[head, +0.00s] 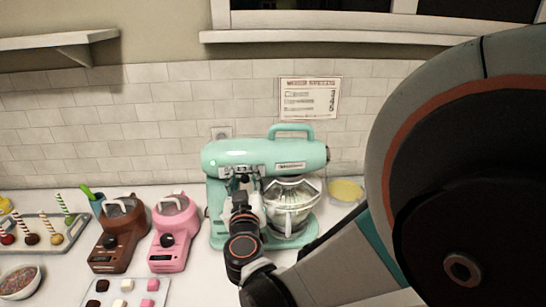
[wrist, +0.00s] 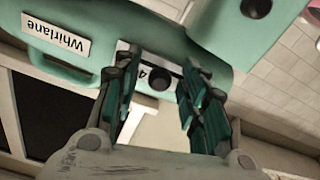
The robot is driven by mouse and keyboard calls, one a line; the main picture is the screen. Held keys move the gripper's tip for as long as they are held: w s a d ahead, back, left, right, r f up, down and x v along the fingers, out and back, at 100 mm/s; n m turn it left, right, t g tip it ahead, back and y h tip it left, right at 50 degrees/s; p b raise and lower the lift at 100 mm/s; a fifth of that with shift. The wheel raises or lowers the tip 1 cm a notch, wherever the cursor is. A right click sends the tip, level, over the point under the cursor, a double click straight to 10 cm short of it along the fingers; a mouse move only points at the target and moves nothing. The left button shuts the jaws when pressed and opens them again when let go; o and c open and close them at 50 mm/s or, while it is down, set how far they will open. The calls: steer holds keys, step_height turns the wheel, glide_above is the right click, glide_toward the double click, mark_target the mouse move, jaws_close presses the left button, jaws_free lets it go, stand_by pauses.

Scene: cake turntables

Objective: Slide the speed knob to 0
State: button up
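The mint-green stand mixer (head: 290,152) stands on the counter against the tiled wall. In the wrist view, its side carries a "Whirlane" label (wrist: 55,38) and a pale speed plate (wrist: 124,46) with a black knob (wrist: 160,80). A digit that looks like 4 shows beside the knob; the rest of the scale is hidden by the fingers. My gripper (wrist: 158,92) is open, with one finger on each side of the knob in this view. I cannot tell whether they touch it. In the head view, my gripper (head: 243,190) is in front of the mixer and covers the knob.
A pink machine (head: 176,238) and a brown machine (head: 120,240) stand to the left. A yellow bowl (head: 345,190) is behind right. A tray of small cakes (head: 140,298) lies in front. My arm blocks the right side.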

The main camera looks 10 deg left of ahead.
jaws_close()
steer(key=a, duration=0.2)
steer(key=s+a+b, duration=0.1)
steer(key=a, duration=0.2)
steer(key=shift+s, duration=0.15)
steer(key=shift+c, duration=1.3)
jaws_free()
steer(key=shift+o, duration=1.3)
steer(key=shift+a, duration=0.15)
